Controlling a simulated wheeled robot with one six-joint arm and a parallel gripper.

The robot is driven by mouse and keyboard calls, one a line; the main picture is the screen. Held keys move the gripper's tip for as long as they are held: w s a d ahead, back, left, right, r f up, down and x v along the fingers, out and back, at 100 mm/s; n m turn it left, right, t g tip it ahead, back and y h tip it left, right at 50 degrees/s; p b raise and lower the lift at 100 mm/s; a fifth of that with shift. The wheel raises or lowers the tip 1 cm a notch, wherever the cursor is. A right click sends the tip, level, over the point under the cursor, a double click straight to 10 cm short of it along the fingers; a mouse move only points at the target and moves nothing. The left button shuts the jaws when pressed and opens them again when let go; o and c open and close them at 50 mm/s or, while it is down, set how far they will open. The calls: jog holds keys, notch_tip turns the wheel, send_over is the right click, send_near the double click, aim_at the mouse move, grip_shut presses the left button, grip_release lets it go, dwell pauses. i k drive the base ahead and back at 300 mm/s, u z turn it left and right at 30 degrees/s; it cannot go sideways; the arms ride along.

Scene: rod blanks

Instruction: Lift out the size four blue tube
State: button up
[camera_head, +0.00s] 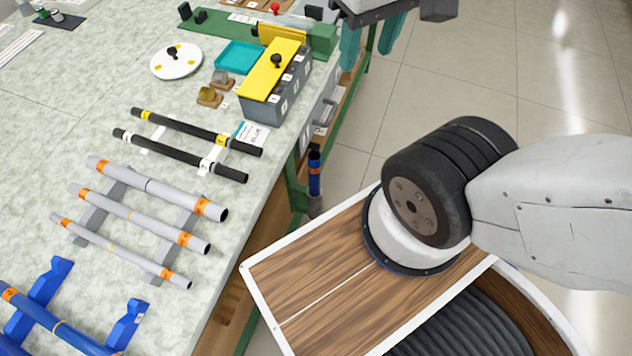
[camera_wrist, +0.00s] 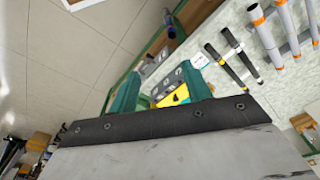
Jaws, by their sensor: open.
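A blue tube (camera_head: 62,331) with orange bands lies across a blue cradle (camera_head: 128,325) at the lower left of the head view, partly cut off by the frame. Another blue tube (camera_head: 315,172) with an orange band stands upright at the table's side edge. I cannot read the size on either. My gripper (camera_head: 368,58) is at the top of the head view, beyond the table's right edge and far from both tubes. Its teal fingers are apart and empty, as the wrist view (camera_wrist: 164,67) also shows.
Grey tubes (camera_head: 155,190) and black rods (camera_head: 195,130) lie on racks on the table (camera_head: 60,140). A grey box with a yellow top (camera_head: 275,85) stands near the right edge, beside a teal tray (camera_head: 240,56). Open floor (camera_head: 450,85) lies right of the table.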

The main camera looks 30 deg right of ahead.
aim_at(314, 157)
jog(key=z, duration=0.45)
jog(key=k, duration=3.1)
jog(key=u, duration=0.85)
jog(key=i, duration=1.05)
jog(key=z, duration=0.45)
jog(key=i, duration=0.8)
jog(key=z, duration=0.55)
